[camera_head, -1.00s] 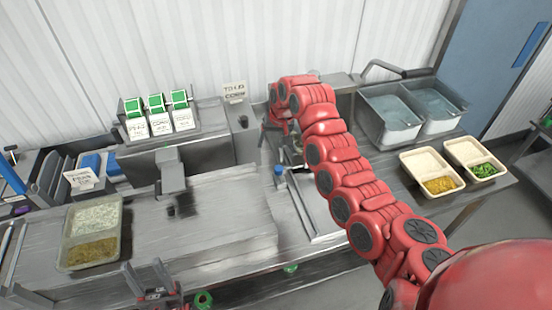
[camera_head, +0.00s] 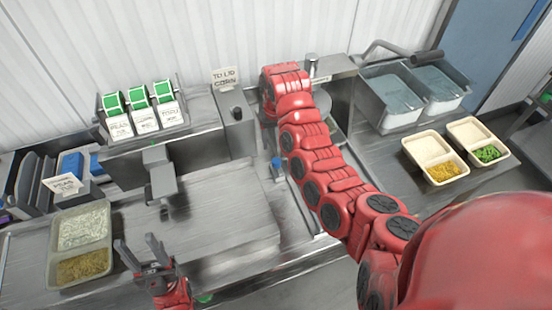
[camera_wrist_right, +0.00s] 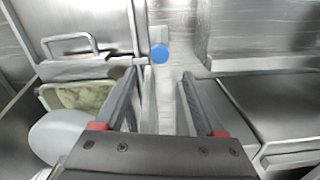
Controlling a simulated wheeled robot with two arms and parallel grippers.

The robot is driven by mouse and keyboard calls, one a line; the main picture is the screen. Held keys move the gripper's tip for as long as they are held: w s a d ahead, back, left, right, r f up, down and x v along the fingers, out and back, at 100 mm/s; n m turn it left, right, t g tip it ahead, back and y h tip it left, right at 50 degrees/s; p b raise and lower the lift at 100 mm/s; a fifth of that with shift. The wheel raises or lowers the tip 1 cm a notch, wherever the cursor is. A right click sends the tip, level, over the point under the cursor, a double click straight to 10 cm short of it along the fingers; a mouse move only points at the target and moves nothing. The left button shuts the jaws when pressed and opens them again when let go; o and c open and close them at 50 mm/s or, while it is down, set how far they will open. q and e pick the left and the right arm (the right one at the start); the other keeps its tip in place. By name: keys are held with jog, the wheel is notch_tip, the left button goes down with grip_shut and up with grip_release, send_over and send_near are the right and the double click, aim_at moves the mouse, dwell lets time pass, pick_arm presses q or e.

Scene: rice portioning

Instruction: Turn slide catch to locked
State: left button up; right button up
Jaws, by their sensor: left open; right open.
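A blue round knob (camera_wrist_right: 159,54), which looks like the slide catch's knob, shows in the right wrist view just beyond my fingertips. A blue-topped part (camera_head: 277,163) beside my right arm in the head view looks like the same knob. My right gripper (camera_wrist_right: 160,74) is open and empty, with its fingers pointing toward the knob and apart from it. In the head view its jaws are hidden behind the arm. I cannot tell whether the catch is locked. My left gripper (camera_head: 136,242) is open and empty at the counter's front left.
A tray with rice and a brown food (camera_head: 107,242) lies at the left. Two filled trays (camera_head: 413,142) (camera_head: 462,125) and water basins (camera_head: 361,92) are at the right. The metal counter (camera_head: 215,215) between is mostly clear.

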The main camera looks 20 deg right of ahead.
aim_at(277, 161)
jog(key=f, duration=0.1)
jog(key=f+b, duration=0.1)
jog(key=f, duration=0.1)
jog(key=shift+s+f, duration=0.1)
jog(key=shift+s, duration=0.2)
jog(key=f, duration=0.2)
jog(key=f+p, duration=0.1)
jog(key=f, duration=0.2)
jog(key=shift+w, duration=0.2)
jog(key=shift+s+f, duration=0.15)
jog(key=shift+f, duration=0.3)
grip_shut()
